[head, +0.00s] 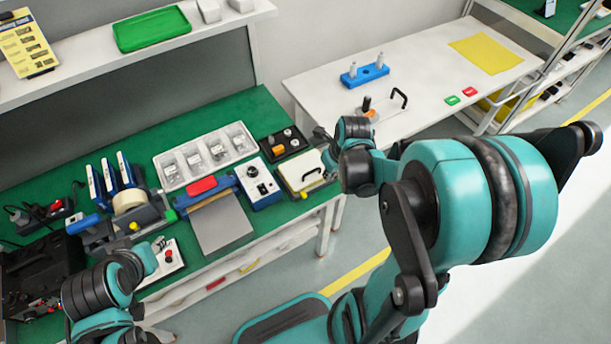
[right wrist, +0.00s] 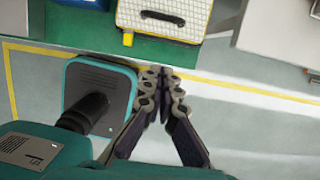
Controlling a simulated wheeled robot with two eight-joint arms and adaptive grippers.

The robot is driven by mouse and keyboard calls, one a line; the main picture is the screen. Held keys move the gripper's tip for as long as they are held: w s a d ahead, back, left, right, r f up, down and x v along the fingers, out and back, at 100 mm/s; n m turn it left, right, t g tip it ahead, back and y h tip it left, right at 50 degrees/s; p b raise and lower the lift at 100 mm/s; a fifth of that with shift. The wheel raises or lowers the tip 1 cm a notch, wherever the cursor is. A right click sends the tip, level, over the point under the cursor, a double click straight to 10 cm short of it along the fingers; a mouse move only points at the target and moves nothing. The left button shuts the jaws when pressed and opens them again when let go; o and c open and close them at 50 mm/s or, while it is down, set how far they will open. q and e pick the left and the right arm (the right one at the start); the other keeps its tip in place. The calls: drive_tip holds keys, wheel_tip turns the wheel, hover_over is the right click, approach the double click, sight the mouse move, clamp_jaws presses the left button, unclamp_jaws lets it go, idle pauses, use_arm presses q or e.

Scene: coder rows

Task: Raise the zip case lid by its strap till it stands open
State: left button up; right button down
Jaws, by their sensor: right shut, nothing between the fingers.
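My right gripper (head: 322,138) is beside the case in the head view. In the right wrist view its fingers (right wrist: 162,74) are together and empty, apart from the case and strap. My left gripper (head: 163,244) is small and partly hidden over the bench front.
A blue box with dials (head: 258,184), a black tray (head: 283,144) and a white compartment tray (head: 204,156) stand near the case. A white table (head: 425,75) stands behind, across a gap. Open floor lies before the bench's right end.

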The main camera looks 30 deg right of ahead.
sight(316, 178)
drive_tip(key=b+x, duration=0.4)
drive_tip(key=x, duration=0.6)
drive_tip(key=shift+b, duration=0.4)
drive_tip(key=w+r, duration=0.2)
drive_tip(key=shift+w, duration=0.35)
drive_tip(key=shift+w+r, duration=0.2)
drive_tip(key=shift+w, duration=0.15)
drive_tip(key=shift+r, duration=0.1)
